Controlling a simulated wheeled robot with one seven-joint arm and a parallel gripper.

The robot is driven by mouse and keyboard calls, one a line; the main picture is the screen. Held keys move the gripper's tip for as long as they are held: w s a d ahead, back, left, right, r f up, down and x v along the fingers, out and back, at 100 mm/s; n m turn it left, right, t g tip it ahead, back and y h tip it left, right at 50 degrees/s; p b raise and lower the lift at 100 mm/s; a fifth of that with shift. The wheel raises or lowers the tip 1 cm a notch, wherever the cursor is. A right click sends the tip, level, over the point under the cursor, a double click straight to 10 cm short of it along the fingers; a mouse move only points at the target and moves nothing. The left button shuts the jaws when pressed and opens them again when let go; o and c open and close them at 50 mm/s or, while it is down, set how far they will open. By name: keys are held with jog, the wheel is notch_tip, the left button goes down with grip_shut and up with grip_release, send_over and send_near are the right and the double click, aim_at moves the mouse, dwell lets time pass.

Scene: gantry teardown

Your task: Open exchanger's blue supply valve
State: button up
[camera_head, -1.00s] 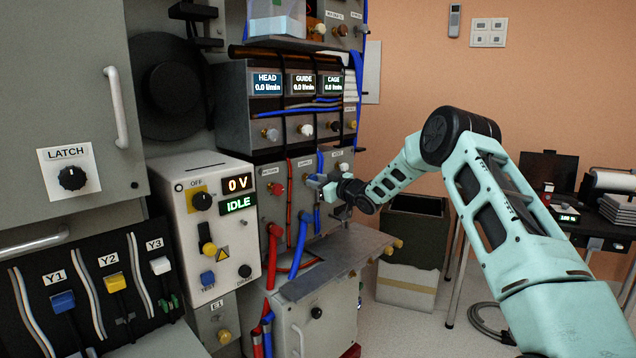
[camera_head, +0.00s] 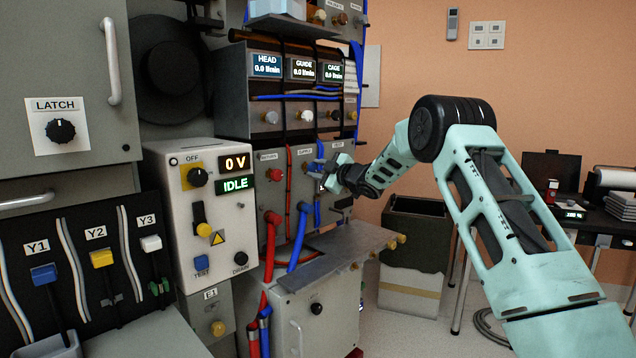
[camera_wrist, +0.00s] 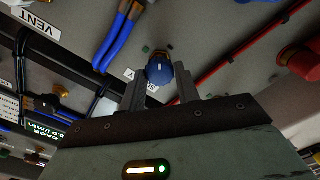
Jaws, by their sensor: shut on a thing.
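The blue supply valve knob (camera_wrist: 160,70) is round, with a pale mark on its face. In the wrist view it sits between my two fingertips. My gripper (camera_wrist: 160,92) is shut on it, and also shows against the exchanger panel in the head view (camera_head: 326,178). There the gripper largely hides the knob. A label beside the knob is partly covered by a finger in the wrist view.
A red knob (camera_wrist: 300,62) sits on the same panel, right of my gripper in the wrist view. Blue hoses (camera_wrist: 120,35) run close by, near the VENT label (camera_wrist: 36,22). A grey ledge (camera_head: 340,255) juts out below the gripper.

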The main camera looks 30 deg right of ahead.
jog(key=n+b, duration=0.3)
jog(key=b, duration=0.1)
jog(key=n+b, duration=0.2)
jog(key=shift+f+n, duration=0.3)
jog(key=shift+f, duration=0.05)
jog(key=n+b, duration=0.4)
jog(key=shift+r+n, duration=0.1)
jog(key=shift+n, duration=0.2)
jog(key=o, duration=1)
jog(key=shift+r, duration=0.1)
jog(key=shift+s, duration=0.1)
jog(key=b+v, duration=0.1)
jog(key=v, duration=1.6)
jog(key=shift+s, duration=0.1)
